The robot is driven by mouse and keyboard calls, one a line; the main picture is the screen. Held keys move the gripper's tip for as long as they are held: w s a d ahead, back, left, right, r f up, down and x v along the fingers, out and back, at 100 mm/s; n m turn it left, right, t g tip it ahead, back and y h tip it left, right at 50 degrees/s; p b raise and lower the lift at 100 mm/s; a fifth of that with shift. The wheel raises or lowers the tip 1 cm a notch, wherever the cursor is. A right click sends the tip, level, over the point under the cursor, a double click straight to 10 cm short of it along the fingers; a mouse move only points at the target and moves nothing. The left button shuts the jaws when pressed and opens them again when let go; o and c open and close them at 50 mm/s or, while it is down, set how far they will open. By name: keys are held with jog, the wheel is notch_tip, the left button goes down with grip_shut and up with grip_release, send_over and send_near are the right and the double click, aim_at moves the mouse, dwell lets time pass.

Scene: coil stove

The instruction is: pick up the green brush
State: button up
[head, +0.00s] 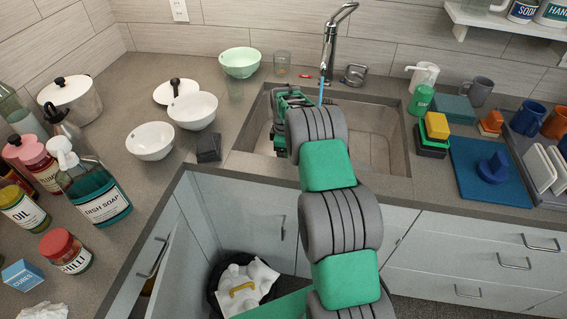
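My arm reaches over the sink (373,150), and my gripper (288,97) is at the sink's left part, near the back rim. The arm and wrist hide its fingertips, so I cannot tell whether it is open, shut or holding something. I cannot pick out a green brush with certainty; the arm covers part of the sink. A thin light-blue upright strip (321,91) shows under the faucet spout, just right of my gripper; I cannot tell whether it is water or a handle.
The faucet (330,45) rises behind the sink. White bowls (151,141) and a dish soap bottle (100,195) stand to the left.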

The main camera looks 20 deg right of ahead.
jog(key=c, duration=1.5)
